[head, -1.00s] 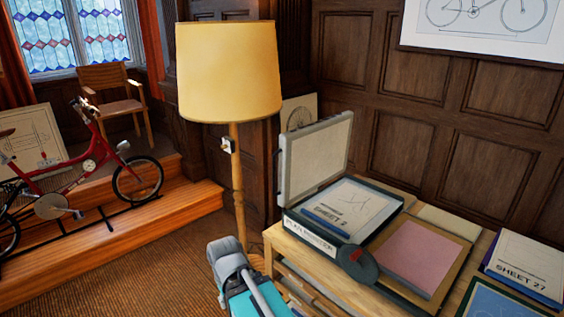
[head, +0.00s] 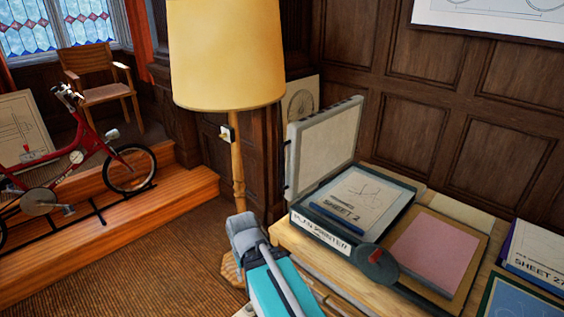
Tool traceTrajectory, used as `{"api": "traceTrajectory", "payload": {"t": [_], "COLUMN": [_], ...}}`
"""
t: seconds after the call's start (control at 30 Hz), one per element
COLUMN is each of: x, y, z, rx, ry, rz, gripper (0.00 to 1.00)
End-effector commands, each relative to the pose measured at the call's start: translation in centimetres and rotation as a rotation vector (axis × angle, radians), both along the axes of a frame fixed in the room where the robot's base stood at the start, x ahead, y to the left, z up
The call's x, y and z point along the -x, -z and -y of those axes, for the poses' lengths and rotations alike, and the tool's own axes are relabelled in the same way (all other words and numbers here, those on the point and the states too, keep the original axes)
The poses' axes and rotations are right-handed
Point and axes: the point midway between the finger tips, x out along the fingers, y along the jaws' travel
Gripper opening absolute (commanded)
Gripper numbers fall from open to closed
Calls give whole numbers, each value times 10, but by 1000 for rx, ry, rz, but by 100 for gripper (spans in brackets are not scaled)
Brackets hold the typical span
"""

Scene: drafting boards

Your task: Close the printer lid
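The plan printer (head: 321,233) is a dark, flat case with a white name label on its front, on the wooden table. Its pale grey lid (head: 322,150) stands open, nearly upright, along the left and back side of the case. A pad marked SHEET 2 (head: 352,199) lies on the printer bed, beneath where the lid opens. My arm, teal and grey, shows at the bottom centre, left of the printer's front. My gripper is not in this view, so its state is hidden.
A dark disc with a red mark (head: 378,265) sits at the printer's front right corner. A pink sheet on a brown board (head: 433,250) lies to the right, with SHEET 27 (head: 538,250) beyond. A floor lamp (head: 228,55) stands close left of the lid.

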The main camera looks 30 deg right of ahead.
Motion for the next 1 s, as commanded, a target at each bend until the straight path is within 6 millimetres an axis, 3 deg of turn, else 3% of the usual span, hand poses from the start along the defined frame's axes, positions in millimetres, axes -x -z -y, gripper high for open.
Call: {"api": "traceTrajectory", "payload": {"t": [0.33, 0.47, 0.77, 1.0], "x": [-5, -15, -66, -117], "y": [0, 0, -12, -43], "z": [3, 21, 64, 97], "rx": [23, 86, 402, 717], "ry": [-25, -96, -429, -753], "rz": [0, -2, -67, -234], "gripper": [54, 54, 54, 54]}}
